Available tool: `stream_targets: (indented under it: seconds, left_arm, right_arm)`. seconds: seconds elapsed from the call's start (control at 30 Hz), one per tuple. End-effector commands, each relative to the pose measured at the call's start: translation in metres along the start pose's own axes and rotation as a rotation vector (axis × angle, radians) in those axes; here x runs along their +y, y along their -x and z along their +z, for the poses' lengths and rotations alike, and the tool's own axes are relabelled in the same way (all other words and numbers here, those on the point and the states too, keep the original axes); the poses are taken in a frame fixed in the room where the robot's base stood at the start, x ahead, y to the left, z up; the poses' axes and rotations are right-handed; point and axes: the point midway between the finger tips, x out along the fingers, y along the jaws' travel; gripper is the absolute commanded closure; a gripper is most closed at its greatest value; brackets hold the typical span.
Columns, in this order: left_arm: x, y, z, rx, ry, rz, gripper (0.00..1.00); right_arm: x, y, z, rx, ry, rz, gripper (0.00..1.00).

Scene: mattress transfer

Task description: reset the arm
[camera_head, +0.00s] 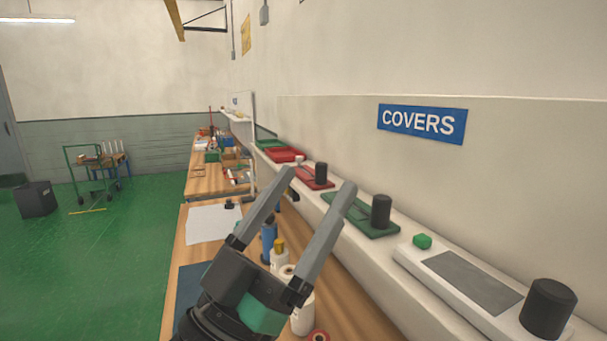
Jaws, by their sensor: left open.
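My left gripper (309,205) reaches up from the bottom middle of the head view. Its two long grey fingers stand well apart, with nothing held between them. It is above the wooden workbench (345,310) and in front of the wall ledge. My right gripper is not in view. The gripper and its wrist hide part of the bench top.
Bottles (279,256) stand on the bench close behind the gripper. The ledge (395,268) at right carries a white device (452,260), black cylinders (547,308) and green and red plates. A blue COVERS sign (422,123) hangs above. Green floor (110,270) is open at left.

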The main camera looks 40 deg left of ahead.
Motion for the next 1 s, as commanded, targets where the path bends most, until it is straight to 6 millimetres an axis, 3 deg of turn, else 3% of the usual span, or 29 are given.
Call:
stream_targets:
  seconds: [0.03,0.13,0.43,0.57,0.77,1.0]
  left_arm:
    - [0.016,0.001,-0.025,0.061,0.027,0.026,0.12]
    - [0.031,0.005,-0.053,0.128,0.060,0.050,0.12]
    - [0.034,0.005,-0.059,0.141,0.067,0.054,0.12]
    - [0.034,-0.004,-0.071,0.140,0.066,0.054,0.12]
    - [0.032,-0.052,-0.128,0.139,0.066,0.053,0.12]
    - [0.031,-0.128,-0.221,0.139,0.066,0.053,0.12]
  right_arm:
    - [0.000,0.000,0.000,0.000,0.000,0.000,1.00]
    - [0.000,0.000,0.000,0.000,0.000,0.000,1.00]
    - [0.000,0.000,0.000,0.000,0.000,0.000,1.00]
    - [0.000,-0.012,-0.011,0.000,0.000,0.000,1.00]
    - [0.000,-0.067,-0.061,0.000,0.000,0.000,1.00]
    - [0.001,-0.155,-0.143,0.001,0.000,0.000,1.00]
